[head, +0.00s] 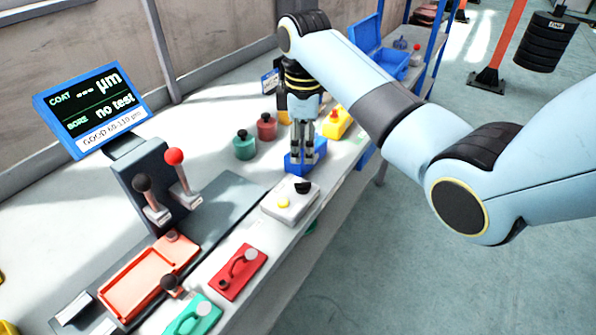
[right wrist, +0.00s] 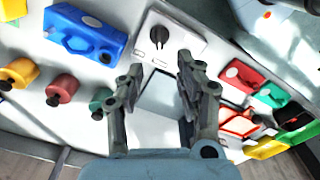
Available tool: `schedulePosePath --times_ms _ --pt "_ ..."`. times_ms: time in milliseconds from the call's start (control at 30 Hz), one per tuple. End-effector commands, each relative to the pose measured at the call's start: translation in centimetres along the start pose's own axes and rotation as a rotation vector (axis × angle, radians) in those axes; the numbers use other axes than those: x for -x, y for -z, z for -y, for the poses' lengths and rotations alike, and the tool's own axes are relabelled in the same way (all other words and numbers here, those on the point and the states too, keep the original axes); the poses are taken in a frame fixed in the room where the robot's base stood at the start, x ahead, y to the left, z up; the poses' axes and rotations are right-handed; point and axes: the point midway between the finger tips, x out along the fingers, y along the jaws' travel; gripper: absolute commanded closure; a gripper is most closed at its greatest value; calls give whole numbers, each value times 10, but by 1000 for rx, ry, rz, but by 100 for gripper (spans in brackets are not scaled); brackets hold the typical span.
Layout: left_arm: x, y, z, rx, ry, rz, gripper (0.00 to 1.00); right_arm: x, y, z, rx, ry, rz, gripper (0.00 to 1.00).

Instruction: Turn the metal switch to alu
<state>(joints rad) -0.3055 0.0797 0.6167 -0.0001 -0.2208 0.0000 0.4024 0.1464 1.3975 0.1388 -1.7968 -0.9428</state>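Labels at the knob are too small to read. In the right wrist view the box (right wrist: 190,45) and its knob (right wrist: 158,36) are beyond the fingertips. My right gripper (head: 302,168) points down, behind the switch box in the head view and in front of a blue block (head: 318,150). In the right wrist view the right gripper (right wrist: 160,76) has its fingers apart with nothing between them. My left gripper is out of view.
A tilted display (head: 95,105) reads COAT "---" and BORE "no test". Below it stand a red-knobbed lever (head: 178,172) and a black-knobbed lever (head: 147,198). Red (head: 238,272) and green (head: 192,318) handled plates lie in front.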

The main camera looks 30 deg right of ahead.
Motion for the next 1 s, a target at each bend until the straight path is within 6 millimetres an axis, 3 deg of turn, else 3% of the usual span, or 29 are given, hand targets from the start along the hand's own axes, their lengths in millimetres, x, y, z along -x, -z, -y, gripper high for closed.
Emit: schedulePosePath --times_ms 167,433,600,867,1000 --pt "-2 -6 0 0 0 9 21 -38 -1 2 0 5 4 64" --pt "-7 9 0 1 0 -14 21 -84 -1 1 -1 3 3 64" --pt "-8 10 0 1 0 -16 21 -96 -1 1 -1 1 1 64" --pt "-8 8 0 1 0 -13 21 -96 -1 1 -1 1 1 64" --pt "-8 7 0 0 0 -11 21 -96 -1 1 -1 1 1 81"
